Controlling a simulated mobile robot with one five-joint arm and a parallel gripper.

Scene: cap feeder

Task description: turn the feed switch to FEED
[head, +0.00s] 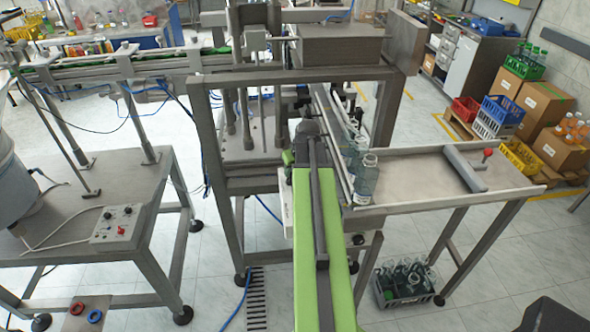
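A small pale control box (104,234) lies on the grey table at the left. It carries small dark knobs (107,214) and a red button (121,231). The feed switch is probably one of these knobs; its labels and pointer position are too small to read. My green and grey arm reaches away from me up the middle. The dark end of the arm, with my gripper (306,130), is beside the bottle line, well to the right of the control box and apart from it. The fingers cannot be made out.
A grey metal bowl (18,190) stands at the left table's edge. The machine frame (228,215) rises between that table and my arm. Clear bottles (365,180) stand right of my arm by a tray table (410,175). A bottle crate (405,297) sits on the floor.

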